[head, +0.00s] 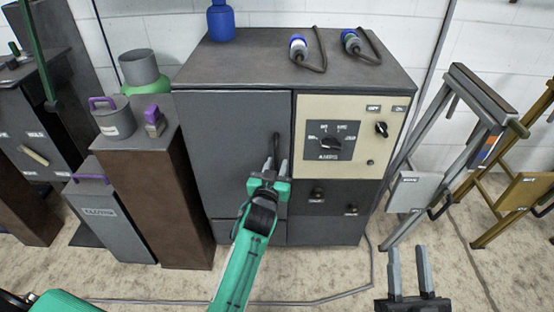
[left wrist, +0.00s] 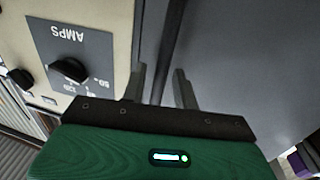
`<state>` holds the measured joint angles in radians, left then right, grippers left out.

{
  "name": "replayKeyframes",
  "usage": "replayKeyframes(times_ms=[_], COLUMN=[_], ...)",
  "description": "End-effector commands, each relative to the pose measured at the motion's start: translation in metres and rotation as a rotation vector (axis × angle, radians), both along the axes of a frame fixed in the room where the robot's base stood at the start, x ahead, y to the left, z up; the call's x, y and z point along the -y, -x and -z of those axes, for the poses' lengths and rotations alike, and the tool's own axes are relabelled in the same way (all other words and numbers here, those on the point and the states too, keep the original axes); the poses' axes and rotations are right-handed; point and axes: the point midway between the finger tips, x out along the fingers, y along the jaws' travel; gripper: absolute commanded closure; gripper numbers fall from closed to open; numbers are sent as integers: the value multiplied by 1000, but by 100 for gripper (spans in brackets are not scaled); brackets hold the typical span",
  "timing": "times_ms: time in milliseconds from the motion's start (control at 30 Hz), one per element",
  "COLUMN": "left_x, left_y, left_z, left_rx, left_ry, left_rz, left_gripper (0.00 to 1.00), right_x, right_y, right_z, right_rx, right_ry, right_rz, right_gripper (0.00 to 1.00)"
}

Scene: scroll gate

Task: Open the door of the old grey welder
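The old grey welder (head: 300,65) stands in the middle of the head view. Its plain grey door (head: 232,140) is on the left half and looks shut; it also fills the right of the left wrist view (left wrist: 250,60). A dark upright handle (head: 276,145) is near the door's right edge. My left gripper (head: 274,168) is at the handle's lower part with its fingers apart. In the left wrist view the dark bar of the handle (left wrist: 172,45) runs down between the fingers; contact cannot be told. My right gripper (head: 410,270) is open and empty at the lower right.
The control panel (head: 350,135) with knobs is right of the door. A brown stand (head: 150,190) with a grey mug and a purple-handled item is close on the left. A blue bottle (head: 221,20) and cable plugs lie on the welder's top. A grey trestle (head: 420,165) stands right.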

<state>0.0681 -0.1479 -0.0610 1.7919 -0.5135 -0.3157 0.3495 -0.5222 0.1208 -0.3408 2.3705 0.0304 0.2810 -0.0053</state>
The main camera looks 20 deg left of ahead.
Motion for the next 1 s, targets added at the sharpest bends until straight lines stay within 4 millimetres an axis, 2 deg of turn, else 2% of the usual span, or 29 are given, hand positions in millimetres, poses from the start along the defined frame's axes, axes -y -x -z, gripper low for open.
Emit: replayKeyframes(times_ms=[367, 533, 900, 1000], left_x=[1, 1, 0, -1], left_y=[0, 0, 2, 5], left_z=[0, 0, -1, -1], left_rx=[0, 0, 0, -1], left_ry=[0, 0, -1, -2], left_rz=[-1, -1, 2, 7], left_gripper=[70, 100, 100, 100], right_x=[2, 2, 1, -3], right_y=[1, 1, 0, -1], right_z=[-6, -6, -6, 10], right_rx=[35, 34, 20, -60], right_ry=[-8, -8, -4, 13], right_rz=[5, 5, 3, -9], right_gripper=[64, 64, 64, 64])
